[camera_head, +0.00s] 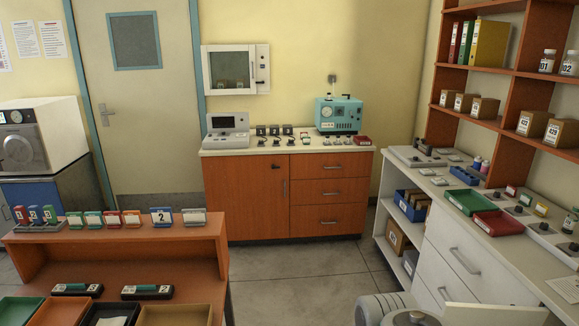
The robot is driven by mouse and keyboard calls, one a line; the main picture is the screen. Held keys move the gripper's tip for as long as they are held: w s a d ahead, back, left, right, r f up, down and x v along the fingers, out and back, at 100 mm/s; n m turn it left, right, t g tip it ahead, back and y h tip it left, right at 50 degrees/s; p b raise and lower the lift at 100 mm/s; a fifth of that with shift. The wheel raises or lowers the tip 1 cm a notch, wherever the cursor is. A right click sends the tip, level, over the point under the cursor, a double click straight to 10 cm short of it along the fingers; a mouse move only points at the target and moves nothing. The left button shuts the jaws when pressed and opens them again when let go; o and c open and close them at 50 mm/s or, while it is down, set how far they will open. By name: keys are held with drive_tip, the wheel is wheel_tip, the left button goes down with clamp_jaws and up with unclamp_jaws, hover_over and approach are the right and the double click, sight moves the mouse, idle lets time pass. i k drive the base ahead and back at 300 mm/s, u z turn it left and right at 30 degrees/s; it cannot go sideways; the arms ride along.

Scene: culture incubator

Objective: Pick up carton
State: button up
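Several small brown cartons with white number labels stand on the orange-brown wall shelves at the right. Three are on the middle shelf: a left carton (447,98), a middle carton (463,102) and a right carton (484,107). Two larger cartons are on the same shelf nearer to me, a carton (532,123) and a carton (562,132). Another brown carton (397,238) sits low in the open bay of the white counter. I cannot tell which carton is meant. My gripper is not in view; a grey rounded part of my arm shows at the bottom edge.
The white counter (505,255) at the right holds a green tray (466,202), a red tray (498,223) and small instruments. An orange desk (120,240) stands at left. An orange cabinet (245,195) stands at the back. The grey floor (300,275) between is clear.

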sight(448, 98)
drive_tip(key=z, duration=0.25)
drive_tip(key=i, duration=4.05)
drive_tip(key=z, duration=1.9)
